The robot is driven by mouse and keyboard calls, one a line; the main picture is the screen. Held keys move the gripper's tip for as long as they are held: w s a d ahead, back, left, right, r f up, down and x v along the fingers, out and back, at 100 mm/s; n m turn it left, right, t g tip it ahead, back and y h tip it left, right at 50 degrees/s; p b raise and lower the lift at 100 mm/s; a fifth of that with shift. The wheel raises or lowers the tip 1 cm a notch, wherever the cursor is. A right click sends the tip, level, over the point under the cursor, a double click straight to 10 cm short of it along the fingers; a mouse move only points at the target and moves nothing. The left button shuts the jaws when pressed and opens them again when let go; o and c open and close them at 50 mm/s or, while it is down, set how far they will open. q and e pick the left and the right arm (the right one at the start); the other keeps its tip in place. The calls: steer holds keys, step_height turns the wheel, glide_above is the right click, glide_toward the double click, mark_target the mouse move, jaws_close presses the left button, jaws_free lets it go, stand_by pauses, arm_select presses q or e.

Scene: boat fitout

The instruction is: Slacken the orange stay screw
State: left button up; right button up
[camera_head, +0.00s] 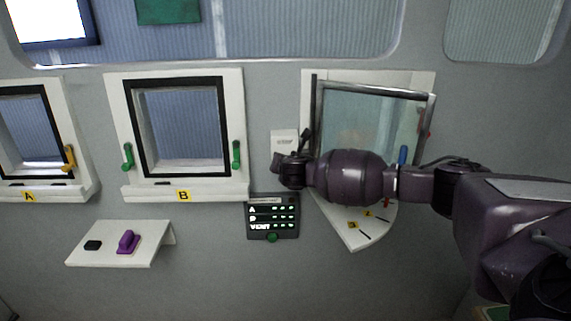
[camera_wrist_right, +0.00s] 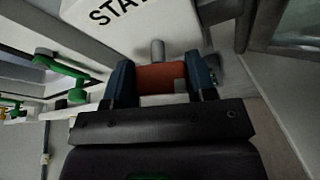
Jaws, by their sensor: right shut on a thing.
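The orange stay screw (camera_wrist_right: 160,78) shows in the right wrist view as an orange-red knob on a grey shaft, below a white block (camera_wrist_right: 130,15) with partly cut-off lettering that begins "STA". My right gripper (camera_wrist_right: 160,84) is shut on the knob, one finger on each side. In the head view my right gripper (camera_head: 281,163) is at the white block (camera_head: 284,138), left of the hinged vent window (camera_head: 365,125); the knob is hidden there. My left gripper is not in view.
Window B (camera_head: 183,125) with green handles (camera_head: 236,154) is to the left. A dark panel (camera_head: 272,216) with lit indicators is below my right gripper. A white shelf (camera_head: 150,257) holds a purple object (camera_head: 127,242) and a black one (camera_head: 92,245). A white quarter-round plate (camera_head: 350,240) lies below the vent window.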

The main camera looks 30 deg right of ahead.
steer(key=shift+f+n+g+h, duration=0.2)
steer(key=shift+n+g+h, duration=0.15)
steer(key=shift+n, duration=0.25)
stand_by(0.3)
steer(key=o, duration=0.9)
steer(key=shift+o, duration=0.2)
steer(key=shift+r, duration=0.1)
steer(key=shift+s, duration=0.1)
steer(key=b+v, duration=0.1)
steer(key=v, duration=0.9)
steer(key=shift+s+a, duration=0.25)
steer(key=shift+r, duration=0.1)
